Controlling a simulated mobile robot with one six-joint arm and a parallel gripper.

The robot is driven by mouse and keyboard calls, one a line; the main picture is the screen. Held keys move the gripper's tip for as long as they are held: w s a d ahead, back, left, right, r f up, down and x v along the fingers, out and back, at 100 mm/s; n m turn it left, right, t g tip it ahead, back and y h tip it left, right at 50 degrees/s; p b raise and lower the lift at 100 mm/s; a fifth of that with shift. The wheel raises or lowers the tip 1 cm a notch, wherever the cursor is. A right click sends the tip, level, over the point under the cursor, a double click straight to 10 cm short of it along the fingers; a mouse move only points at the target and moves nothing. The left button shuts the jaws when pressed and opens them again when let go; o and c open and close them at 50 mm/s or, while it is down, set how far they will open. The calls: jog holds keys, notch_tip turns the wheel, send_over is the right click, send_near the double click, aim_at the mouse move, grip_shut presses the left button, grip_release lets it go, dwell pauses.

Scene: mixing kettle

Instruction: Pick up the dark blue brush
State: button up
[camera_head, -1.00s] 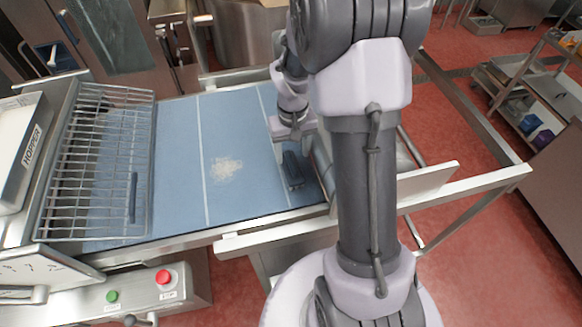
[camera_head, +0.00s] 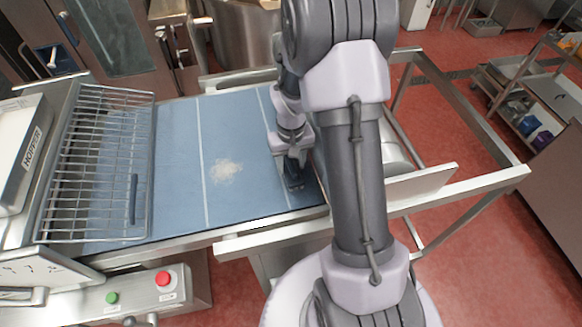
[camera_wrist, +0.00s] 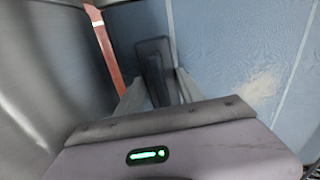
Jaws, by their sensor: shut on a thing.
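The dark blue brush (camera_head: 294,178) lies on the blue conveyor belt (camera_head: 178,150), near the belt's right end. In the wrist view the brush (camera_wrist: 153,50) sits between my fingers, its raised handle running toward me. My gripper (camera_wrist: 160,90) is shut on the brush's handle, with one pale finger on each side. In the head view my gripper (camera_head: 293,160) is down at the brush and hides part of it. The brush still appears to be at belt level.
A pale powder patch (camera_head: 225,171) lies on the belt left of the brush. A wire rack (camera_head: 95,165) stands over the belt's left end. A metal frame rail (camera_head: 270,227) runs along the near side. Red and green buttons (camera_head: 163,278) sit at the front left.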

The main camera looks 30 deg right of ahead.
aim_at(291, 163)
jog(key=shift+w+r, duration=0.1)
jog(key=shift+r, duration=0.4)
notch_tip(291, 163, up, 2)
jog(key=shift+r, duration=0.2)
jog(key=s+a+r+b, duration=0.1)
jog(key=s+a+b, duration=0.1)
jog(key=s+a, duration=0.8)
jog(key=shift+s+a+r+b, duration=0.3)
jog(key=shift+s+a, duration=0.1)
jog(key=shift+a, duration=0.6)
